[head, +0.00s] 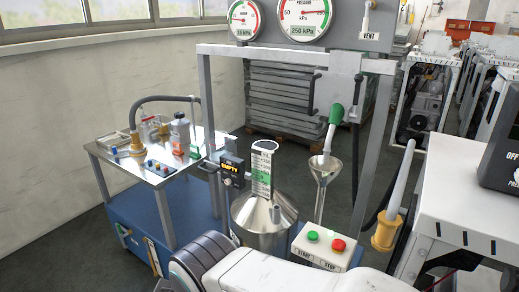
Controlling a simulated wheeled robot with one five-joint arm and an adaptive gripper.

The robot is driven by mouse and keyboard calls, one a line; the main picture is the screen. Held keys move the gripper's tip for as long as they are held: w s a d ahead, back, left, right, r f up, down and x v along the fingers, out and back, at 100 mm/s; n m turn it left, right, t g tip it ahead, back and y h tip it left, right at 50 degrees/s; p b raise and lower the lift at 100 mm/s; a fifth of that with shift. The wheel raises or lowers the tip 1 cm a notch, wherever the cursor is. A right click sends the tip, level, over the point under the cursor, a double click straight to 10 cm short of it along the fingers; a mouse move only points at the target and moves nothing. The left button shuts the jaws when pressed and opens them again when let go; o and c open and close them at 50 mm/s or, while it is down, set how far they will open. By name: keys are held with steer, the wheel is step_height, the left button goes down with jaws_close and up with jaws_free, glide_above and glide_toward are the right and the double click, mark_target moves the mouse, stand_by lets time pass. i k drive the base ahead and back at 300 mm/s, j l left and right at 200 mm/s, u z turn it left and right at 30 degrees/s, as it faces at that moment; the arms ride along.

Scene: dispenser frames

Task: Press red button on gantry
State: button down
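The red button (338,245) is a round cap on the sloped face of a pale control box (322,262), low and right of centre in the head view. A green button (313,236) sits to its left. Labels below read START under the green one and STOP under the red one. The box is on the gantry (207,100), a grey metal frame with gauges on top. A white link of my arm crosses the bottom edge in front of the box, with a dark ribbed part at its left end. My gripper's fingers are not visible.
A steel funnel-topped can (262,222) with a measuring scale stands left of the box. A green-handled nozzle (335,115) hangs above a small funnel (325,168). A blue cart (150,222) is at left. A white machine (470,195) and a yellow-based spout (387,236) are at right.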

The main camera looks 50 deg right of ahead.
mark_target(339, 244)
steer(key=z, duration=2.25)
